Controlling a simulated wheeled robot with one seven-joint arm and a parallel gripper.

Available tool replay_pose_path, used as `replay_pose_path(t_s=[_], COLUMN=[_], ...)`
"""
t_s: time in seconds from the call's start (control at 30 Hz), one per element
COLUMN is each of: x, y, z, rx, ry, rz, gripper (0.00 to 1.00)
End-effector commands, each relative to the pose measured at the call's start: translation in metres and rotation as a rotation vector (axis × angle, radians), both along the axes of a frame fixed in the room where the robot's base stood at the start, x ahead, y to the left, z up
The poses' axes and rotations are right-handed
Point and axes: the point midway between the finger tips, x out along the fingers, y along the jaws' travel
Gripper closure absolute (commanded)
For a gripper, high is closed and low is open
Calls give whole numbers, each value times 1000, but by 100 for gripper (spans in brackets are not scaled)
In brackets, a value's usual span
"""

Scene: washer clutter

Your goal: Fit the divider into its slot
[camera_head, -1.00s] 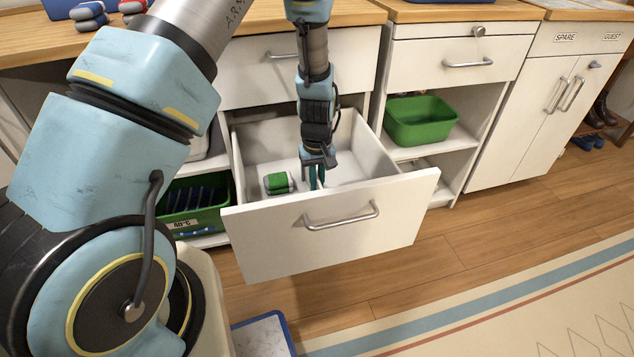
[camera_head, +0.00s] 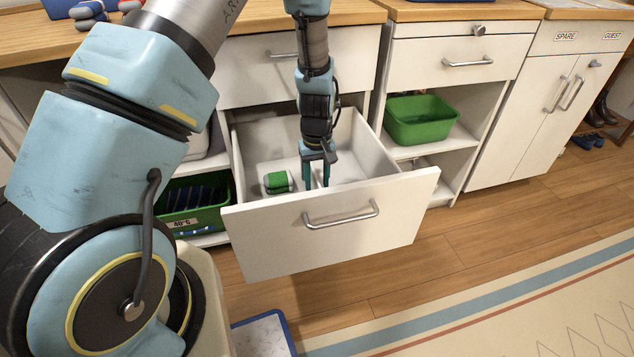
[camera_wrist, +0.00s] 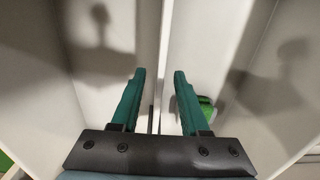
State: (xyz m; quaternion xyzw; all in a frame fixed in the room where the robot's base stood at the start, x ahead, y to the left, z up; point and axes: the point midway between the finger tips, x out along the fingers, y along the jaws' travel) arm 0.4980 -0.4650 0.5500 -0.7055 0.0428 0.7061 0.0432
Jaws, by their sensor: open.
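My gripper (camera_head: 317,186) is inside the open white drawer (camera_head: 330,240), pointing down. Its two teal fingers are spread and apart. In the wrist view my gripper (camera_wrist: 158,75) also shows open. A narrow pale strip (camera_wrist: 149,45) runs between the fingertips there; it looks like the edge of the white divider, but white against white makes this hard to tell. The slot cannot be made out. A green and grey item (camera_head: 278,182) lies on the drawer floor left of my gripper, and it shows behind the right finger in the wrist view (camera_wrist: 206,108).
The drawer's front panel and handle (camera_head: 341,217) stand out over the wooden floor. A green bin (camera_head: 420,122) sits on the shelf at right. Another green bin (camera_head: 205,214) with dark contents is at lower left. A blue-edged white item (camera_head: 262,337) lies on the floor.

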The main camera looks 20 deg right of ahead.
Motion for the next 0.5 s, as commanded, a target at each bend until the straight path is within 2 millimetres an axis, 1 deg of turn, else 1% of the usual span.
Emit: replay_pose_path(t_s=[0.03, 0.3, 0.4, 0.5], x=[1, 1, 0, 0], y=[-1, -1, -1, -1], z=[10, 63, 79, 90], rx=[-2, -3, -2, -2], ry=[-3, -4, -2, -2], rz=[-1, -1, -1, -1], gripper=[55, 55, 55, 55])
